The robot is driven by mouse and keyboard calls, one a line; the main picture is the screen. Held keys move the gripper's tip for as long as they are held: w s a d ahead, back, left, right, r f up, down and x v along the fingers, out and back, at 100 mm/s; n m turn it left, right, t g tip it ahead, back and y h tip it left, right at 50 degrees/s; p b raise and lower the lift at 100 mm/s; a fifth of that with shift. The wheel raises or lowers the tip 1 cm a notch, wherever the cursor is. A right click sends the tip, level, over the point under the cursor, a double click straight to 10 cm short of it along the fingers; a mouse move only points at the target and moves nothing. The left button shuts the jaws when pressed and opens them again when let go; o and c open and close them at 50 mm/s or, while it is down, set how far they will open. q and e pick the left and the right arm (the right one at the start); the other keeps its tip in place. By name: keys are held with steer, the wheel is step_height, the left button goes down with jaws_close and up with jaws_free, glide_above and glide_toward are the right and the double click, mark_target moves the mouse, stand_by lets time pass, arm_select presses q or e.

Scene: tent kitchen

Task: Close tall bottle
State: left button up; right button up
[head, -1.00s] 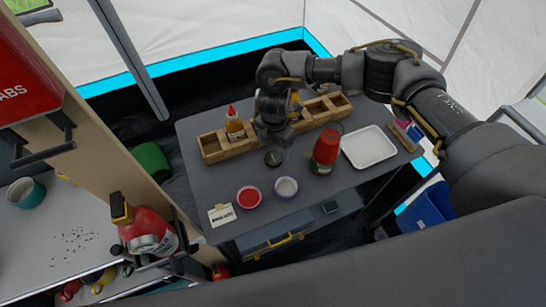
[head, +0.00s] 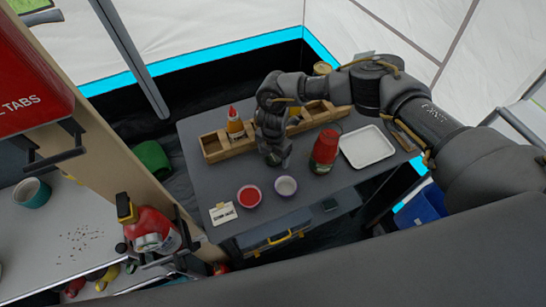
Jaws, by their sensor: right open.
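A red bottle or jar (head: 325,149) stands upright on the grey table, right of centre; I cannot tell whether its top is closed. A smaller orange bottle with a red pointed tip (head: 235,124) stands in the wooden crate. My right gripper (head: 275,160) points down at the middle of the table, left of the red bottle and apart from it. It is open, but its fingertips are dark and small. A dark round lid-like piece that lay on the table here is now hidden by the gripper. My left gripper is not in view.
The wooden crate (head: 214,147) runs along the table's back. A white tray (head: 367,147) lies right. A bowl with red contents (head: 249,196) and a pale-filled bowl (head: 286,186) sit in front, with a small card (head: 222,213) to the left.

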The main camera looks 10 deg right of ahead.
steer(key=c, duration=1.1)
steer(key=shift+o, duration=0.2)
steer(key=shift+r, duration=0.1)
steer(key=shift+r, duration=0.6)
steer(key=s+a+r+b, duration=0.2)
steer(key=s+a+r, duration=0.1)
steer(key=s+r, duration=0.8)
steer(key=s, duration=0.2)
steer(key=shift+s+r, duration=0.35)
